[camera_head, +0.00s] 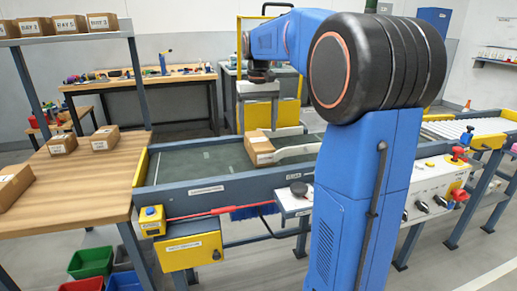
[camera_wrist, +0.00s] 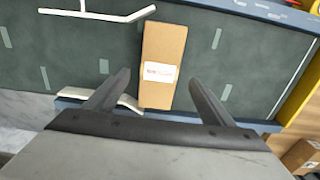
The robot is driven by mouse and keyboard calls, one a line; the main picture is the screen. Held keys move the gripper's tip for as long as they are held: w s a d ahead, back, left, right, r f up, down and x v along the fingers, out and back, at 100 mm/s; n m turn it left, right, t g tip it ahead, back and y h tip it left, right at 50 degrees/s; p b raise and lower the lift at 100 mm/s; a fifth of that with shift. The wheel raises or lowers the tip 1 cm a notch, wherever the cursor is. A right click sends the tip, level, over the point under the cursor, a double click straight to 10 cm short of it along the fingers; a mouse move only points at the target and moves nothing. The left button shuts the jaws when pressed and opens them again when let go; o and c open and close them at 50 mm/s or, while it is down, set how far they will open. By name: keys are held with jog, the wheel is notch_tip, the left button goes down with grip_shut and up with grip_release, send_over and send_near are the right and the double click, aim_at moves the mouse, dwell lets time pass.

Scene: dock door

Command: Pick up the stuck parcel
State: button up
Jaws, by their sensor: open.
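The parcel (camera_head: 259,148) is a brown cardboard box with a white label. It lies on the dark green conveyor belt (camera_head: 193,166), beside a pale bent guide bar (camera_head: 298,151). In the wrist view the parcel (camera_wrist: 161,62) is seen from above, with its lower end near the belt's edge. My gripper (camera_wrist: 166,85) is open, and its two dark fingers point towards the parcel, one to each side of its lower end. Nothing is held between them. In the head view my arm hides part of the belt to the right, and the gripper's fingertips are hard to make out.
A wooden table (camera_head: 90,185) with several labelled boxes stands at the left. A control panel (camera_head: 432,190) with knobs is at the right. Coloured bins (camera_head: 91,262) sit on the floor.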

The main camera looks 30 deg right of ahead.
aim_at(259, 140)
jog(key=shift+f, duration=3.7)
jog(key=shift+c, duration=0.4)
jog(key=c, duration=1.3)
jog(key=shift+r, duration=0.2)
